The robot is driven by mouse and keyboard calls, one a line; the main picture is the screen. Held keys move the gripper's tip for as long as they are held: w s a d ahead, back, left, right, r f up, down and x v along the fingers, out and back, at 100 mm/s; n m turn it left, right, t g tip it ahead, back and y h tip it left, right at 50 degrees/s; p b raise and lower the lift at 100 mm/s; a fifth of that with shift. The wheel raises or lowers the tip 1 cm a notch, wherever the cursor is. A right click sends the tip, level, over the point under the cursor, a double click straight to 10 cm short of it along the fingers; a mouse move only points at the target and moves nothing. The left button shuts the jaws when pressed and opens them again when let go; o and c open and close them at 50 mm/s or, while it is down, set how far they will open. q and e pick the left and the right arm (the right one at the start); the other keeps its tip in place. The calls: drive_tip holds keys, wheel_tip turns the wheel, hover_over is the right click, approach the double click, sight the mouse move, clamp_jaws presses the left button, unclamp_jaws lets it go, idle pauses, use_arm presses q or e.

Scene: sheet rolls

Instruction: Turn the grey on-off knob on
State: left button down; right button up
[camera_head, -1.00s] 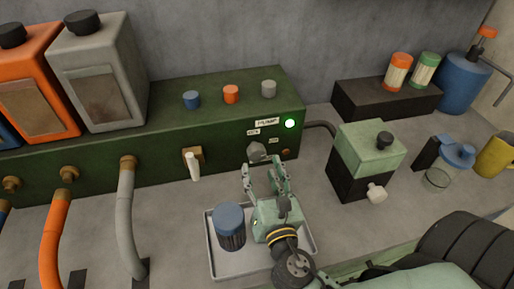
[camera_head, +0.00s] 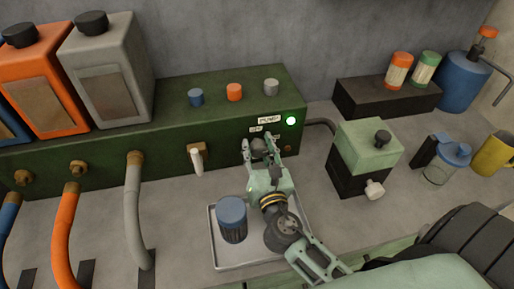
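The grey knob (camera_head: 259,144) sits on the front face of the green box (camera_head: 220,145), below the PUMP label (camera_head: 269,120). It is partly hidden by my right gripper (camera_head: 261,143). The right gripper's two fingers stand apart, one on each side of the knob; whether either touches it I cannot tell. A small round light (camera_head: 291,120) to the right of the label glows green. The knob's pointing direction is hard to make out. My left gripper is not in view.
A white-handled tap (camera_head: 197,160) sticks out left of the knob. A pale green and black box (camera_head: 366,155) stands to the right. Hoses (camera_head: 134,215) run down at left.

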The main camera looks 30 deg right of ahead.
drive_tip(key=shift+c, duration=0.9)
drive_tip(key=c, duration=0.5)
drive_tip(key=shift+o, duration=0.2)
drive_tip(key=shift+m, duration=0.9)
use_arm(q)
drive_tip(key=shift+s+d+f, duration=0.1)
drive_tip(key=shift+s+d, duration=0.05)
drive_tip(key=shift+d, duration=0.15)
use_arm(e)
drive_tip(key=shift+r, duration=0.1)
drive_tip(key=o, duration=1.1)
drive_tip(key=shift+c, duration=0.2)
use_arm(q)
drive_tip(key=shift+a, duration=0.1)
use_arm(e)
drive_tip(key=shift+o, duration=0.2)
